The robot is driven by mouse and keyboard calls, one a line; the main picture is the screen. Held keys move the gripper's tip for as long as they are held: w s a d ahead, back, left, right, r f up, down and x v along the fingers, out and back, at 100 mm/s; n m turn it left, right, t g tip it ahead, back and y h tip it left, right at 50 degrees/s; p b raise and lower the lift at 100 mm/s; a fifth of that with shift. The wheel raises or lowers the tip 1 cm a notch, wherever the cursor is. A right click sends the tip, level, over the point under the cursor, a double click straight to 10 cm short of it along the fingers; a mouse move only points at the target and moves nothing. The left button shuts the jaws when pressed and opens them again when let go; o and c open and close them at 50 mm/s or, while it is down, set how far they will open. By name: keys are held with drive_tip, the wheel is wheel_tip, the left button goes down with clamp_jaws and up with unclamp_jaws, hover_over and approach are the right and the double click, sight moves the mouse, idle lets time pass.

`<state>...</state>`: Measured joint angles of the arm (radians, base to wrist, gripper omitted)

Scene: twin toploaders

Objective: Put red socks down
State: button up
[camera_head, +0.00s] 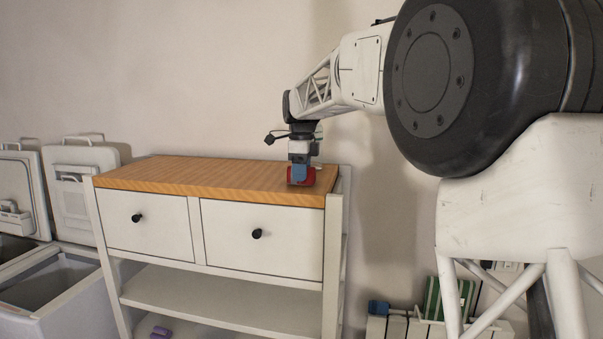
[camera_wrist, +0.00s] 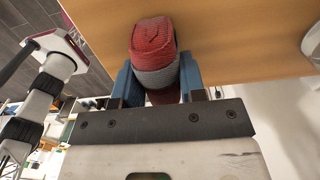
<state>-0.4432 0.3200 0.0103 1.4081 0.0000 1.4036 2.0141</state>
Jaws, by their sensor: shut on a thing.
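The red socks (camera_wrist: 152,38) are a rolled bundle, red with a grey band, in the wrist view. My gripper (camera_wrist: 157,85) is shut on them, with one blue finger on each side. In the head view the red socks (camera_head: 308,178) show low between the fingers of my gripper (camera_head: 299,174), at the right front end of the wooden top (camera_head: 200,172) of the cabinet. The socks are at the level of the top; whether they touch it I cannot tell. Part of the bundle is hidden by the fingers.
The cabinet has two white drawers (camera_head: 262,238) and open shelves (camera_head: 220,295) below. A small purple thing (camera_head: 161,332) lies low down. Toploaders with raised lids (camera_head: 80,175) stand at the left. The left and middle of the wooden top are clear. A box with a green item (camera_head: 447,298) stands at lower right.

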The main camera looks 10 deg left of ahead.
drive_tip(key=shift+f, duration=0.15)
drive_tip(key=o, duration=0.9)
drive_tip(key=shift+f, duration=0.1)
wheel_tip(320, 180, up, 12)
drive_tip(key=shift+r, duration=0.2)
idle(0.4)
drive_tip(key=shift+d, duration=0.1)
idle(0.7)
